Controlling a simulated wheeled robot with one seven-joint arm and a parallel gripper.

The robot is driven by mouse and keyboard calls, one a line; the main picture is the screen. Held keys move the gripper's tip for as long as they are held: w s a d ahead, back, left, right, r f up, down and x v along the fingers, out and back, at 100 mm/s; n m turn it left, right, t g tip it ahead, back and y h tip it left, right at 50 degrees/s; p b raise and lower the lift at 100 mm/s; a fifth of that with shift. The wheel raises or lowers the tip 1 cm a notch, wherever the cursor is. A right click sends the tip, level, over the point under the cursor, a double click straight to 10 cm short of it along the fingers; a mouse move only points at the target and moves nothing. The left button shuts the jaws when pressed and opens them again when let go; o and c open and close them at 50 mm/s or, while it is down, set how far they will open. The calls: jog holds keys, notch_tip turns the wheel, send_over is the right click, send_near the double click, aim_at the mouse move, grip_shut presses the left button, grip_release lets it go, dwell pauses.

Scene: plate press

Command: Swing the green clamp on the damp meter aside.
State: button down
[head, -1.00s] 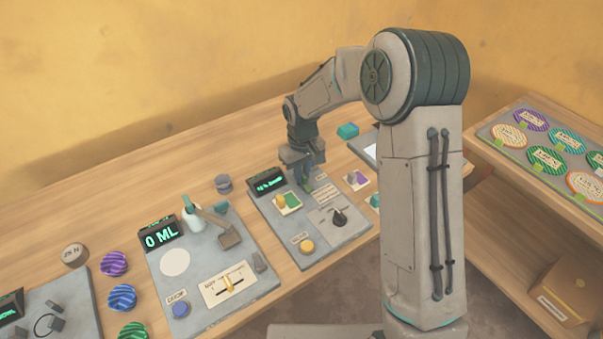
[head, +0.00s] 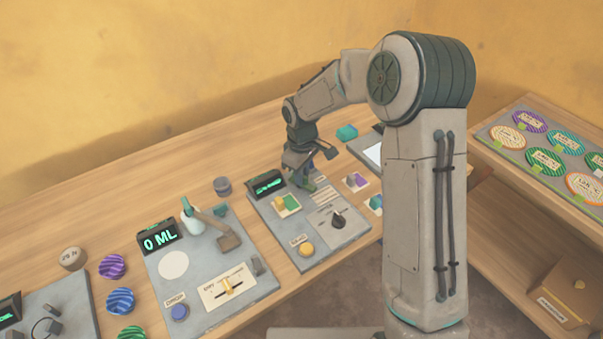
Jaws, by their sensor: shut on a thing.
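The damp meter (head: 316,255) is a grey panel with a small green-lit display (head: 266,185), a dark knob (head: 338,219) and a yellow button (head: 307,249). The green clamp (head: 309,186) is at the panel's far right part, small and partly hidden by my gripper. My gripper (head: 306,178) points down over it, with its jaws shut on the clamp. The exact grip is too small to make out.
To the left is another panel (head: 215,262) with a "0 ML" display and a white bottle (head: 192,220).

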jog(key=shift+w+r, duration=0.1)
jog(key=c, duration=1.4)
grip_release()
jog(key=shift+c, duration=0.2)
notch_tip(320, 180, up, 14)
jog(key=b, duration=0.1)
